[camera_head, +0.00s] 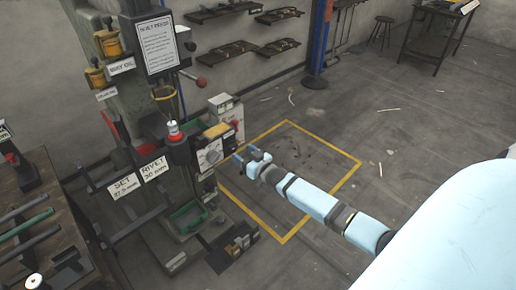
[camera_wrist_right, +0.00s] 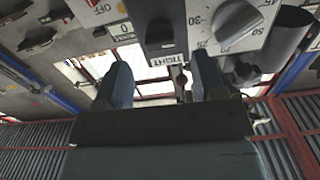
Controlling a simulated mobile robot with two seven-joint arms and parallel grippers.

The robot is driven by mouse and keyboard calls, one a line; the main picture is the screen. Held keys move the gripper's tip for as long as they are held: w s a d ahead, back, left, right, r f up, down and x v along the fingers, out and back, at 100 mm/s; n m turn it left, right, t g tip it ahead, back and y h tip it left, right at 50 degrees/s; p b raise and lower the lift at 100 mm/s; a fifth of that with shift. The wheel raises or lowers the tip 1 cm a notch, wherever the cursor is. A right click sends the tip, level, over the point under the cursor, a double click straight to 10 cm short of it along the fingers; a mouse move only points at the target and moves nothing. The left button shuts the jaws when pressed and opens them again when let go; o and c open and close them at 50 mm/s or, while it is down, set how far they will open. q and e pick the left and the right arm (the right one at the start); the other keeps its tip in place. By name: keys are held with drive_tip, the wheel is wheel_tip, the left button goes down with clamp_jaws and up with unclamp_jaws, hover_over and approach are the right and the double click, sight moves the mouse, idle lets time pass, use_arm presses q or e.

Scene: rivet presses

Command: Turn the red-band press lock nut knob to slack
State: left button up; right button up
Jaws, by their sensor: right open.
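The press (camera_head: 180,145) with a red band on its head stands left of my right gripper in the head view. A pale panel with a round dial (camera_head: 210,152) faces the gripper. In the right wrist view, a dark blocky knob (camera_wrist_right: 158,28) sits above a label reading TIGHT (camera_wrist_right: 168,60); it looks like the lock nut knob. My right gripper (camera_head: 252,157) is open, its blue fingers (camera_wrist_right: 160,78) apart below the knob, with nothing seen between them. I cannot tell whether they touch the panel. My left gripper is not in view.
A grey dial knob (camera_wrist_right: 237,24) with numbers sits right of the dark knob. A bench (camera_head: 50,225) with tools stands at the left. The floor inside the yellow outline (camera_head: 322,170) is mostly clear.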

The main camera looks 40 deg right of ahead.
drive_tip(key=s, duration=0.8)
drive_tip(key=shift+s+d+p, duration=0.3)
drive_tip(key=shift+s+d, duration=0.05)
